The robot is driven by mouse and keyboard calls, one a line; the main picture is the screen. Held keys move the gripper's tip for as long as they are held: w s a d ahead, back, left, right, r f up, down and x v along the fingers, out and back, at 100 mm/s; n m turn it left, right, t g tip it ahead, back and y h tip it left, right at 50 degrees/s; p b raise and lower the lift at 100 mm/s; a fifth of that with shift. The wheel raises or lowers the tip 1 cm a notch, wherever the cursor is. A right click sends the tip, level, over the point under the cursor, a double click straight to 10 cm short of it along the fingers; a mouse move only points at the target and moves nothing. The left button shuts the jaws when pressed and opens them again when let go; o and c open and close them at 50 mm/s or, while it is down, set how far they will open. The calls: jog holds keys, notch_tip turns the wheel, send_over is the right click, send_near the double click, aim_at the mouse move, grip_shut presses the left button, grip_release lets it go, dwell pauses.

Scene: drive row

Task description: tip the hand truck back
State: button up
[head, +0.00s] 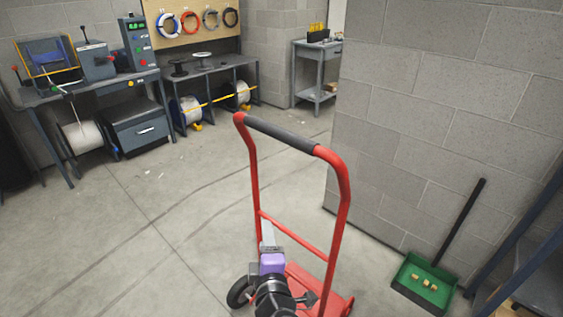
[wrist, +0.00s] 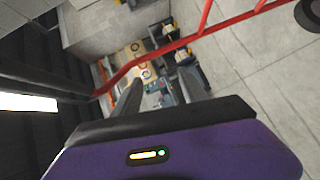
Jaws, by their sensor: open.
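The hand truck stands upright in the middle of the head view, with a red tube frame (head: 343,215) and a dark grey grip (head: 280,134) across its top. A black wheel (head: 239,292) shows at its lower left. My gripper (head: 267,230), with a purple body, is well below the grip, in line with the frame's opening. In the wrist view my gripper (wrist: 160,82) is open, with nothing between its fingers. The red tube (wrist: 205,35) runs across beyond the fingertips, and the dark grip (wrist: 50,78) lies at the left. Whether the fingers touch the frame cannot be told.
A block wall (head: 440,110) stands close on the right, with a green dustpan (head: 424,283) at its foot. A dark rack (head: 535,240) is at the right edge. Workbenches (head: 95,88) line the back left. The floor (head: 120,245) on the left is clear.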

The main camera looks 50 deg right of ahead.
aim_at(275, 137)
jog(key=w+d+r+m+g+h, duration=0.1)
jog(key=w+d+r+h, duration=0.1)
jog(key=r, duration=0.5)
jog(key=w+d+r+m+g+h, duration=0.1)
jog(key=w+d+r+g+h, duration=0.1)
jog(key=r, duration=0.4)
jog(key=w+d+r+m+g+h+p, duration=0.1)
jog(key=w+d+r+h, duration=0.1)
jog(key=d+r+h, duration=0.2)
notch_tip(275, 137, up, 4)
jog(key=shift+f+h, duration=0.15)
jog(key=shift+h, duration=0.15)
jog(key=p+x, duration=0.1)
jog(key=x, duration=0.6)
jog(key=shift+d+p, duration=0.2)
jog(key=shift+p, duration=0.15)
grip_shut()
jog(key=shift+f, duration=0.1)
